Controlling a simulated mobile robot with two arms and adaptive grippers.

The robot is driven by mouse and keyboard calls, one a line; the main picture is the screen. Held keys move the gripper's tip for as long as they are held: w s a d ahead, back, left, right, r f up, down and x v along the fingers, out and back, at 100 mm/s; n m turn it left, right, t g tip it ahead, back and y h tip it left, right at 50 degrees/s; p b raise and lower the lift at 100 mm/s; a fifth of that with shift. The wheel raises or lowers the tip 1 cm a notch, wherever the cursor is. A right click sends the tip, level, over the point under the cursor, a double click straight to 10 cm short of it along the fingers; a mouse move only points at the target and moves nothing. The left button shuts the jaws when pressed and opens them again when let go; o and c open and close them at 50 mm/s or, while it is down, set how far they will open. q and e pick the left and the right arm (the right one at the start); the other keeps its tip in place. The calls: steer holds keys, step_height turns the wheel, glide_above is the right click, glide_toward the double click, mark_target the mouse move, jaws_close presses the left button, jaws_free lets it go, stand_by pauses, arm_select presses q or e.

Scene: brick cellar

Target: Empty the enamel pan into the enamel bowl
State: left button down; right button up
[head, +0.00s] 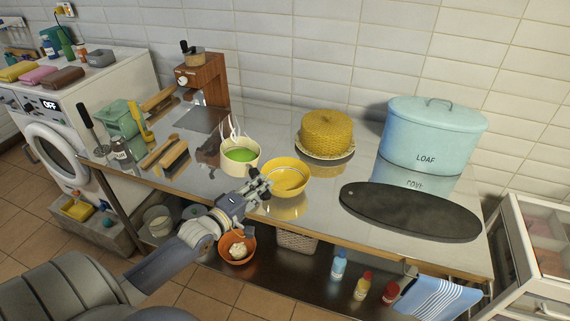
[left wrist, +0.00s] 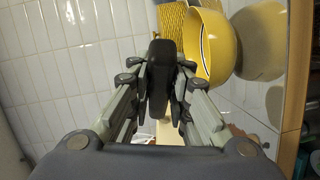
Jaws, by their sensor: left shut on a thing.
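My right gripper is out of view.
On the worktop (head: 330,172) are a coffee machine (head: 203,78), a yellow woven item (head: 327,131), a blue loaf bin (head: 431,138) and a dark oval board (head: 410,212). An orange bowl (head: 237,255) and several bottles are on the lower shelf.

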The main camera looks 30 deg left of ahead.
arm_select(q)
steer(key=shift+w+d+m+p, duration=0.35)
steer(key=shift+m+p, duration=0.05)
steer(key=shift+p, duration=0.2)
steer(key=shift+w+d+f+g, duration=0.1)
steer(key=shift+w+d+g, duration=0.1)
steer(key=shift+g, duration=0.2)
steer(key=shift+w+d+f+m+p, duration=0.1)
steer(key=shift+d+f+m+p, duration=0.05)
steer(key=shift+m+p, duration=0.2)
steer(key=shift+d+y, duration=0.2)
steer(key=shift+y, duration=0.1)
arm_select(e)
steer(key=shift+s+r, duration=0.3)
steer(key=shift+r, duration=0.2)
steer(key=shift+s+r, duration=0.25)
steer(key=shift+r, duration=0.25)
arm_select(q)
steer(key=shift+m, duration=0.25)
steer(key=shift+f+g, duration=0.1)
steer(key=shift+g, duration=0.2)
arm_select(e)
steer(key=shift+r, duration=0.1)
